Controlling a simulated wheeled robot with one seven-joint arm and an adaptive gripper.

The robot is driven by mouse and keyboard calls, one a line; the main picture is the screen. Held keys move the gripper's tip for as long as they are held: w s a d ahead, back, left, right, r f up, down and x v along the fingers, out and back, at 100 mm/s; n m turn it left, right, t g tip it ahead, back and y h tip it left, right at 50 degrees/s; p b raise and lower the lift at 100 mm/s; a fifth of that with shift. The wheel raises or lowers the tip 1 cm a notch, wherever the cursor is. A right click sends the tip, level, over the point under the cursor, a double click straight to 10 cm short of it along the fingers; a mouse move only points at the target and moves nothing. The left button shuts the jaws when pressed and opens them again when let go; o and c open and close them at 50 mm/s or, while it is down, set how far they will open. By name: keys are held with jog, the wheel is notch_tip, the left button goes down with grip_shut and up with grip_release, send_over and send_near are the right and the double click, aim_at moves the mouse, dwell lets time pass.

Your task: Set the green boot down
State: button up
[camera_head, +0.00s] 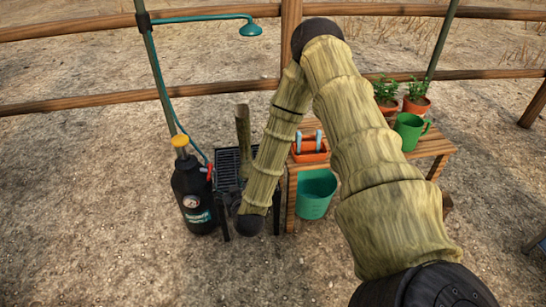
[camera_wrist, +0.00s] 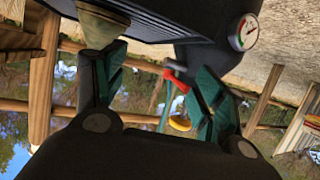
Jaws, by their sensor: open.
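My gripper (camera_wrist: 160,75) is open in the wrist view, its two green-padded fingers spread apart with nothing held between them. In the head view my arm folds down beside a black slatted stand, and the fingers cannot be made out there. I cannot pick out a green boot in either view. An upright brownish-olive shape (camera_head: 243,128) rises behind the stand in the head view; I cannot tell what it is.
A black pressure bottle (camera_head: 192,195) with a yellow cap stands left of the slatted stand (camera_head: 227,162). A wooden bench (camera_head: 432,146) holds an orange tray (camera_head: 309,155), a green mug (camera_head: 409,132) and potted plants. A green bucket (camera_head: 316,197) sits underneath. Ground at left is clear.

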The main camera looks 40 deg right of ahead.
jog(key=s+a+f+n+g+y, duration=0.2)
jog(key=s+a+f+g+y, duration=0.15)
jog(key=s+a+f, duration=0.6)
jog(key=s+f+g, duration=0.2)
jog(key=s+g, duration=0.1)
jog(key=s, duration=0.6)
jog(key=s+a+f+g, duration=0.1)
jog(key=s+f+g, duration=0.1)
jog(key=s, duration=0.8)
jog(key=s+a+f+g, duration=0.1)
jog(key=s+f+g, duration=0.2)
jog(key=s, duration=0.6)
jog(key=shift+s+n+g, duration=0.3)
jog(key=shift+s+g, duration=0.05)
jog(key=shift+g, duration=0.6)
